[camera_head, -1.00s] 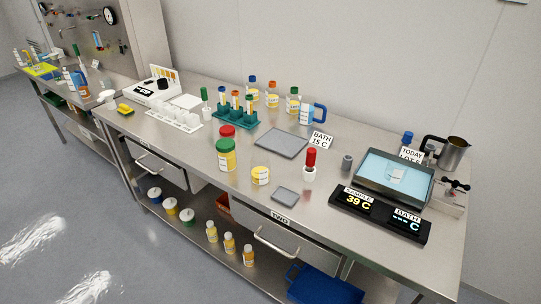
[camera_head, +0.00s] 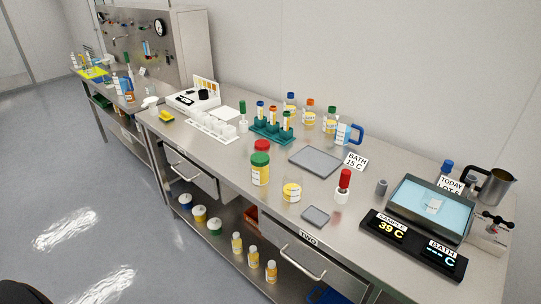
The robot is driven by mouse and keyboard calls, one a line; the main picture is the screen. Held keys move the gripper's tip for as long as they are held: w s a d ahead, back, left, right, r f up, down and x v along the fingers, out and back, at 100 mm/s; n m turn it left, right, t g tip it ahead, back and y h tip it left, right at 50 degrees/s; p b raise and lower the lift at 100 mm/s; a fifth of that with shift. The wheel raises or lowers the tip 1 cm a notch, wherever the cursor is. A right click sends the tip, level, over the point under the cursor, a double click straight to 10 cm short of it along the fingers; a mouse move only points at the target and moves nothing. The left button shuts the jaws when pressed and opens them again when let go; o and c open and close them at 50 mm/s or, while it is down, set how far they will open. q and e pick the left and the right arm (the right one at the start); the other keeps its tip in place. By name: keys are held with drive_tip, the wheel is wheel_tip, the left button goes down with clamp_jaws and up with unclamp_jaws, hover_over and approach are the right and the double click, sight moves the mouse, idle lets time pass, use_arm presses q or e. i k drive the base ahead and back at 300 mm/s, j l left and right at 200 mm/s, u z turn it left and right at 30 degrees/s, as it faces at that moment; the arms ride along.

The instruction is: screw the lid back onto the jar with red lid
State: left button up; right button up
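A red lid (camera_head: 262,146) shows on the bench just behind a jar with a green lid (camera_head: 260,170). The green-lidded jar hides what is under the red lid, so I cannot tell whether it sits on a jar or lies on the bench. Neither of my grippers is in view.
A grey square pad (camera_head: 315,215), a red-topped item in a white holder (camera_head: 344,187) and a grey tray (camera_head: 315,161) are near the jars. A teal tube rack (camera_head: 272,133) and several bottles stand behind. A bath (camera_head: 432,207) and display (camera_head: 413,244) are at right.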

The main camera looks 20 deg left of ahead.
sight(292, 181)
drive_tip(key=j+z, duration=0.65)
drive_tip(key=z, duration=0.2)
drive_tip(key=j+z, duration=0.4)
drive_tip(key=k+j+z, duration=0.1)
drive_tip(key=j, duration=0.4)
drive_tip(key=k+j, duration=0.3)
drive_tip(key=j, duration=0.2)
drive_tip(key=k+j+z, duration=0.15)
drive_tip(key=j, duration=0.3)
drive_tip(key=k+j, duration=0.25)
drive_tip(key=j, duration=0.25)
drive_tip(key=k+j+z, duration=0.15)
drive_tip(key=j, duration=0.3)
drive_tip(key=k+j, duration=0.35)
drive_tip(key=j+z, duration=0.05)
drive_tip(key=j, duration=0.05)
